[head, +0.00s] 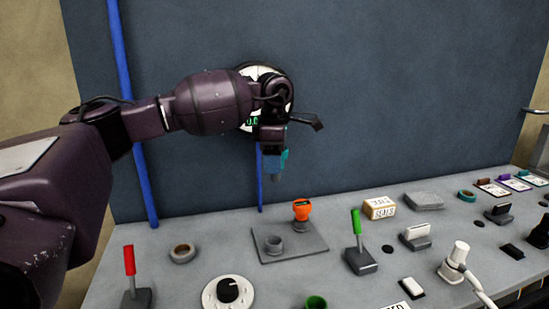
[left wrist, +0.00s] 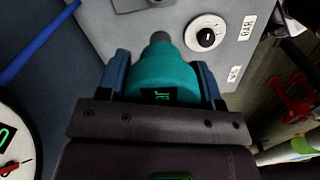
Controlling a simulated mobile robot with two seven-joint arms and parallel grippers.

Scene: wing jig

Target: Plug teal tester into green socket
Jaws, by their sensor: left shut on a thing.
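My left gripper (head: 272,152) is shut on the teal tester (head: 284,160) and holds it in the air above the grey bench, its grey tip pointing down. In the left wrist view the teal tester (left wrist: 162,75) sits between the two blue fingers, with lit green characters on its side. A green ring-shaped part (head: 315,302), which looks like the green socket, is at the bottom edge of the head view, partly cut off. It is nearer to me than the tester and well apart from it. My right gripper is not in view.
A grey plate (head: 268,258) bears a grey round fitting and an orange-topped fitting (head: 302,209). A red lever (head: 129,262), a green lever (head: 357,225), a tape ring (head: 182,253) and a dial (head: 228,290) stand around. A round gauge (head: 262,72) is on the wall behind my gripper.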

